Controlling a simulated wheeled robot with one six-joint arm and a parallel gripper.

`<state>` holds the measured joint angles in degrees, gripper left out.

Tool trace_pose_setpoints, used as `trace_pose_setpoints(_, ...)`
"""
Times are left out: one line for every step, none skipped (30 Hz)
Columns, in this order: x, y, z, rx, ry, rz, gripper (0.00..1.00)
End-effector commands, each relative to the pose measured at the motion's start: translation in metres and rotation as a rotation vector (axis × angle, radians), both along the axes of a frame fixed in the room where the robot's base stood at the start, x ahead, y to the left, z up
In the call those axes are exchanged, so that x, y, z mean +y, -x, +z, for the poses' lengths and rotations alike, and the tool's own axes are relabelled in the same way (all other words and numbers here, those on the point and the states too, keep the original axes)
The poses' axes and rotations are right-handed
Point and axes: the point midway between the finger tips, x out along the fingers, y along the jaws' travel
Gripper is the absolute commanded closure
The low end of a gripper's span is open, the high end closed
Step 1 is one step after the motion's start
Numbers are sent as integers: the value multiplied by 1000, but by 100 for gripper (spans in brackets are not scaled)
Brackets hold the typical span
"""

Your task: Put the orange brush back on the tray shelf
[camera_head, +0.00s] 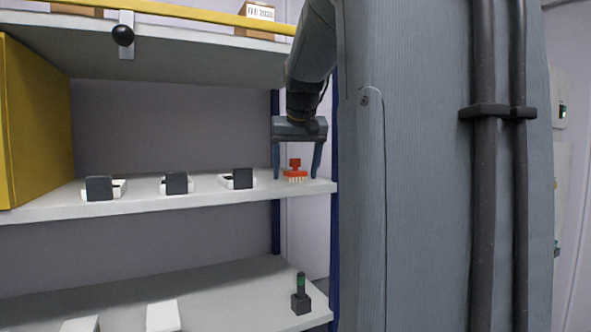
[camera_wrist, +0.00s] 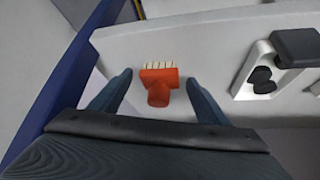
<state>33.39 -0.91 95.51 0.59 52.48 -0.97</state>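The orange brush (camera_head: 295,172) stands upright on the right end of the middle shelf (camera_head: 215,197), its pale bristles down on the surface. My gripper (camera_head: 297,176) is over that shelf end, with one finger on each side of the brush. The wrist view shows the orange brush (camera_wrist: 159,85) between the two spread fingers of my gripper (camera_wrist: 160,90), with a gap on both sides. The gripper is open and holds nothing.
Several small white trays with dark blocks, such as the nearest tray (camera_head: 238,180), line the shelf to the left. A dark blue post (camera_head: 334,240) stands at the shelf's right end. The upper shelf (camera_head: 180,55) is overhead.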

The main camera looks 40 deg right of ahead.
Motion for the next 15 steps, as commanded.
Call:
trace_pose_setpoints(0, 0, 0, 0, 0, 0, 31)
trace_pose_setpoints(0, 0, 0, 0, 0, 0, 31)
trace_pose_setpoints(0, 0, 1, 0, 0, 0, 31)
trace_pose_setpoints(0, 0, 1, 0, 0, 0, 31)
trace_pose_setpoints(0, 0, 3, 0, 0, 0, 31)
trace_pose_setpoints(0, 1, 5, -1, 1, 0, 31)
trace_pose_setpoints(1, 2, 7, -2, 1, 0, 31)
trace_pose_setpoints(2, 3, 10, -3, 2, 0, 31)
trace_pose_setpoints(4, 6, 15, -3, 2, 0, 31)
trace_pose_setpoints(5, 8, 19, -3, 2, 0, 31)
trace_pose_setpoints(7, 10, 24, -4, 3, 0, 31)
trace_pose_setpoints(9, 14, 30, -4, 3, 0, 31)
trace_pose_setpoints(11, 17, 35, -4, 3, 0, 31)
trace_pose_setpoints(13, 20, 41, -3, 2, 0, 31)
trace_pose_setpoints(15, 24, 48, -5, 3, 0, 31)
